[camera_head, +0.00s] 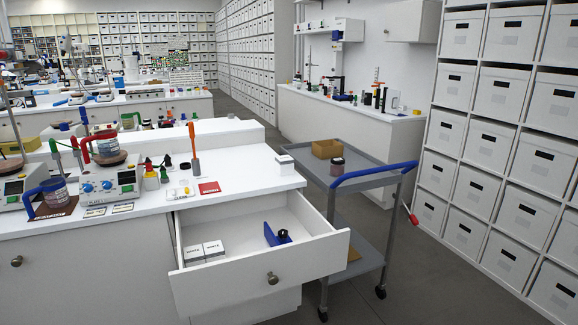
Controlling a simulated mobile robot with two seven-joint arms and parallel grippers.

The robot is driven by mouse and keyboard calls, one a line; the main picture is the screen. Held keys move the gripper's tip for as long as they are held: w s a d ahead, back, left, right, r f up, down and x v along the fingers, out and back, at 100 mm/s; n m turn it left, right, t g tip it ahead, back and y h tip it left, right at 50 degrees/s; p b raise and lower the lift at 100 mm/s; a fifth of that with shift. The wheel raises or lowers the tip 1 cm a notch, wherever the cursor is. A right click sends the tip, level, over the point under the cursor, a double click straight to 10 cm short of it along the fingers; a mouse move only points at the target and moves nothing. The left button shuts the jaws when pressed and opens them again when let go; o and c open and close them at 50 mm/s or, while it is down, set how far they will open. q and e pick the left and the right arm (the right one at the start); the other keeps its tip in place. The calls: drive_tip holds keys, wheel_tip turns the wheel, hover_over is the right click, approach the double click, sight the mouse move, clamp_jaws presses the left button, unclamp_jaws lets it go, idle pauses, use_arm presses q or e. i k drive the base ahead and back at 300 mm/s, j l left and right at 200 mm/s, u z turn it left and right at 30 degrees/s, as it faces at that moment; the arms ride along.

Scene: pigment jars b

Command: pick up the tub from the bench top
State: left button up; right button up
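No item is clearly marked as the tub. A small white block-like container (285,166) stands on the bench top (235,172) near its right end, and I cannot tell whether it is the tub. A clear vessel with a blue handle (55,194) stands on a brown mat at the left of the bench. A similar vessel with a red handle (107,149) sits on a hotplate (110,184). Neither of my grippers is in view.
An open drawer (255,270) juts out below the bench, holding white boxes (204,251) and a blue item (277,235). A grey cart (365,157) to the right carries a dark jar (337,167) and a cardboard box (327,148). Small bottles and an orange-handled tool (194,146) stand mid-bench.

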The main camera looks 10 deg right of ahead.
sight(284, 164)
drive_tip(key=i+l, duration=0.15)
drive_tip(key=l, duration=0.25)
drive_tip(key=i+l, duration=0.15)
drive_tip(key=l, duration=0.3)
drive_tip(key=i+l+z, duration=0.1)
drive_tip(key=l, duration=0.3)
drive_tip(key=i+l, duration=0.2)
drive_tip(key=l, duration=0.2)
drive_tip(key=i+l, duration=0.15)
drive_tip(key=l, duration=0.25)
